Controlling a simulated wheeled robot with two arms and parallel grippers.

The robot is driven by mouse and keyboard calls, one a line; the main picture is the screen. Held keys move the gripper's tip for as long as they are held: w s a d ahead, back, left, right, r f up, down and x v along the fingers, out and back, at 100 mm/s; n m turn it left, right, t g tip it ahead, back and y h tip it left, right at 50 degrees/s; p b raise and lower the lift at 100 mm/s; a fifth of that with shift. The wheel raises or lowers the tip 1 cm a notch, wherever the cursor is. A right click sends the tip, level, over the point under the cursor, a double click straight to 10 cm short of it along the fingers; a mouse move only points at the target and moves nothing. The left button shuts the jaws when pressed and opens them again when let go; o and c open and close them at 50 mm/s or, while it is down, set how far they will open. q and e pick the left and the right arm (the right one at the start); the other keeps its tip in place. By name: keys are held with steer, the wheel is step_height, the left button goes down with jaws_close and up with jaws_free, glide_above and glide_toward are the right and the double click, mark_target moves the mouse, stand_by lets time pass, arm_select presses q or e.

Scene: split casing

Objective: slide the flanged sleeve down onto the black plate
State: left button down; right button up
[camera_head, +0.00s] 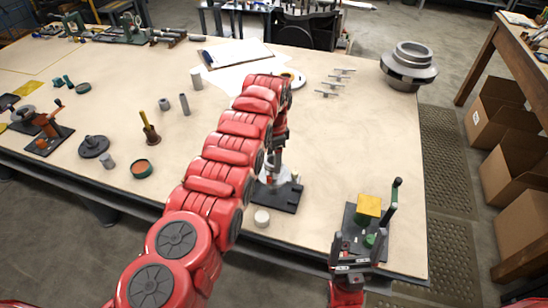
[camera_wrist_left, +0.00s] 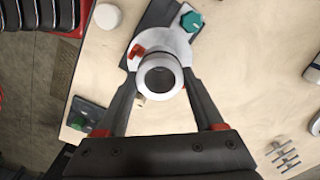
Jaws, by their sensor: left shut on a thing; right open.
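My left gripper (camera_head: 276,160) is shut on the flanged sleeve and points down over the black plate (camera_head: 289,197) near the table's front edge. In the left wrist view the sleeve (camera_wrist_left: 174,62) is a pale metal ring with an open bore and a wider round flange, between the two fingers. The black plate (camera_wrist_left: 160,14) shows beyond it with a teal knob (camera_wrist_left: 191,22); a red-orange piece (camera_wrist_left: 137,51) lies at the flange's left. Any gap between flange and plate cannot be judged. My right gripper (camera_head: 353,253) is open, in front of the yellow block fixture.
A white round piece (camera_head: 262,217) stands in front of the plate. A large metal impeller (camera_head: 409,68) is at the back right. Several small parts lie at left.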

arm_select(q)
steer(key=shift+s+r, duration=0.1)
steer(key=shift+s, duration=0.1)
steer(key=shift+w, duration=0.15)
stand_by(0.3)
steer(key=shift+p, duration=0.85)
stand_by(0.4)
steer(key=shift+b, duration=0.35)
